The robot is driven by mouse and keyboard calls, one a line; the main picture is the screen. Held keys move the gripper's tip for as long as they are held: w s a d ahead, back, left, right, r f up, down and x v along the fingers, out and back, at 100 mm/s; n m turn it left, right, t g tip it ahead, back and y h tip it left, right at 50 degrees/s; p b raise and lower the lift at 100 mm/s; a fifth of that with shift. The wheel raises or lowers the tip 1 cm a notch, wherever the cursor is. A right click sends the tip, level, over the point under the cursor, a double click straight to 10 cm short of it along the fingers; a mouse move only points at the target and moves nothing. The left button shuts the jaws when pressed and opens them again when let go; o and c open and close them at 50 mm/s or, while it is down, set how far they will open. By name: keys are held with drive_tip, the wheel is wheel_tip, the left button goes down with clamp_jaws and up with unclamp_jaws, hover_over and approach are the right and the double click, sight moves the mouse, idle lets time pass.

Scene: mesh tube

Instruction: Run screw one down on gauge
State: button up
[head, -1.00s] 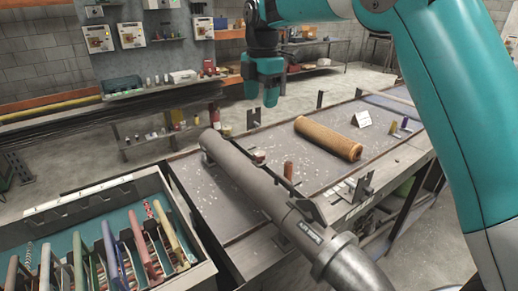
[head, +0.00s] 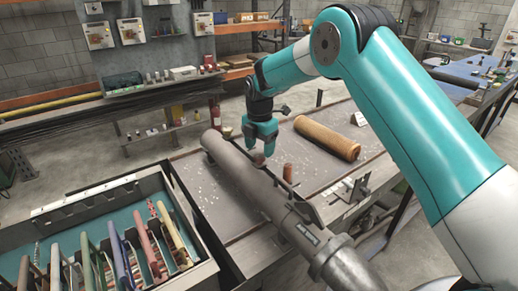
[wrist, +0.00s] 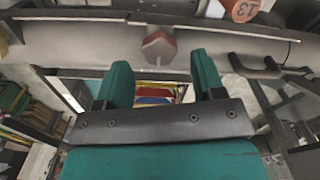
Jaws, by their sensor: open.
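A long grey tube (head: 240,172) lies slanting across the bench. A small pale knob (head: 258,158) and a red-brown upright post (head: 287,173) show beside it. My gripper (head: 263,148) hangs just above the tube near the pale knob, fingers pointing down. In the wrist view my gripper (wrist: 160,66) is open and empty, with a reddish-brown hexagonal head (wrist: 158,46) on the tube (wrist: 80,45) in line with the gap. I cannot tell which is screw one or the gauge.
A tray of coloured handled tools (head: 95,205) is at lower left. A dark handle (wrist: 255,67) sticks out right of the hexagonal head.

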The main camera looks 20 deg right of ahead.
sight(260, 159)
drive_tip(key=shift+f, duration=1.35)
drive_tip(key=c, duration=0.9)
drive_tip(key=shift+c, duration=0.2)
